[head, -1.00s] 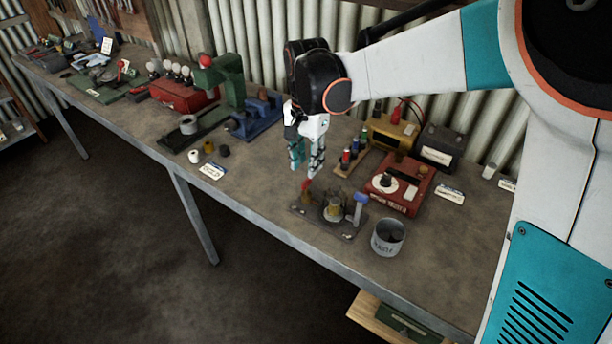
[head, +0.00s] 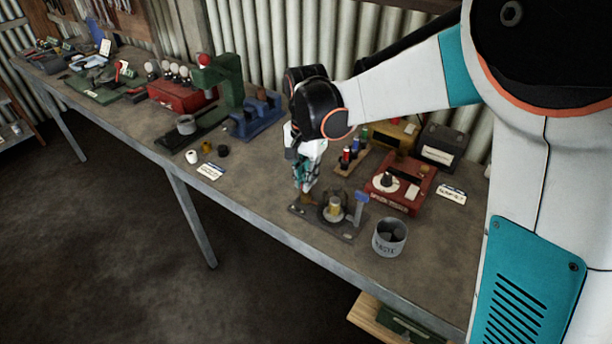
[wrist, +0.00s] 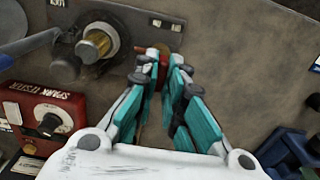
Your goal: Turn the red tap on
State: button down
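The red tap shows in the wrist view as a small red handle (wrist: 163,70) between my fingertips. In the head view my fingers cover the handle, and only its brass-coloured lower part (head: 307,199) shows. It stands at the left end of a dark base plate (head: 345,233) near the front of the bench. My gripper (head: 305,187) points down onto the tap, and its fingers converge with the handle between the tips (wrist: 165,60). The exact contact is partly hidden.
On the same plate stand a brass fitting (head: 334,208) and a blue-handled part (head: 361,203). A grey tin (head: 390,237) is to the right. A red spark tester (head: 400,186) and a rack of coloured bottles (head: 350,160) are behind.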

jog(key=shift+n, duration=0.4)
jog(key=n+p, duration=0.1)
jog(key=n, duration=0.3)
jog(key=shift+n+p, duration=0.3)
jog(key=n+p, duration=0.1)
jog(key=n, duration=0.4)
jog(key=shift+n, duration=0.3)
jog(key=n, duration=0.3)
jog(key=shift+n, duration=0.3)
jog(key=shift+n+p, duration=0.45)
jog(key=shift+n, duration=1.15)
jog(key=c, duration=1.7)
grip_release()
